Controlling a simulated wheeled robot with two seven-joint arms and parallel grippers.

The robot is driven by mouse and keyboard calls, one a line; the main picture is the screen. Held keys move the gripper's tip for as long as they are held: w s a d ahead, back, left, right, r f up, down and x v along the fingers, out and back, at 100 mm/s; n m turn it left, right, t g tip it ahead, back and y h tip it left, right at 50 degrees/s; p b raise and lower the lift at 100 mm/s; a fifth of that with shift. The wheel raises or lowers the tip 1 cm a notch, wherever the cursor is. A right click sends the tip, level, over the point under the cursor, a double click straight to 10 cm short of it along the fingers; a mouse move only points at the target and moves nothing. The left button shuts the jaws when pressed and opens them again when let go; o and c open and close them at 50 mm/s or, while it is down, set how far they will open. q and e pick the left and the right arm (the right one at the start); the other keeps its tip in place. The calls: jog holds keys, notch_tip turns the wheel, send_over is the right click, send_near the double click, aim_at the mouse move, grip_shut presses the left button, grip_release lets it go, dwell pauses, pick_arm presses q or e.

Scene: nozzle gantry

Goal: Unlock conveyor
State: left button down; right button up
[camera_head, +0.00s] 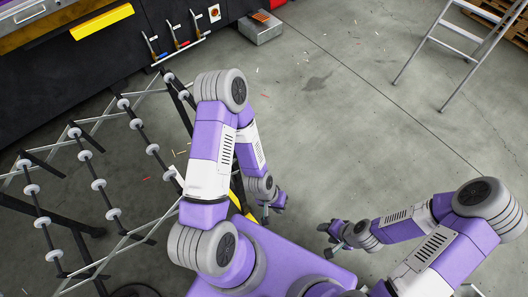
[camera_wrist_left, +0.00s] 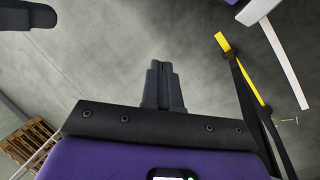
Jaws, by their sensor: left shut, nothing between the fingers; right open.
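The conveyor (camera_head: 98,184), a frame of rails with rows of grey wheels, stands at the left of the head view beside a dark machine. I cannot tell which part locks the conveyor. My left gripper (camera_head: 273,209) hangs above the floor, right of the conveyor and well away from the levers. In the left wrist view its fingers (camera_wrist_left: 160,68) are together and empty. My right gripper (camera_head: 331,238) is open and empty, near my body.
A stepladder (camera_head: 456,50) and pallets (camera_head: 519,28) are at the far right. The middle floor is mostly clear, with small scraps.

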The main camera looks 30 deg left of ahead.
pick_arm(q)
jog(key=w+a+r+m+y+p, duration=0.2)
jog(key=w+a+r, duration=0.1)
jog(key=r, duration=0.5)
jog(key=w+a+r+m+g+y+p, duration=0.1)
jog(key=w+a+r+m+y+p, duration=0.1)
jog(key=w+a+r, duration=0.2)
jog(key=w+a+r+m+y+p, duration=0.2)
jog(key=w+r, duration=0.4)
jog(key=r, duration=0.6)
jog(key=shift+w+a+r+m+g+p, duration=0.25)
jog(key=shift+w+a+m+g, duration=0.2)
jog(key=shift+a, duration=0.25)
jog(key=shift+s+f, duration=0.1)
jog(key=x, duration=1.4)
jog(key=shift+a+b, duration=0.15)
jog(key=shift+b, duration=0.25)
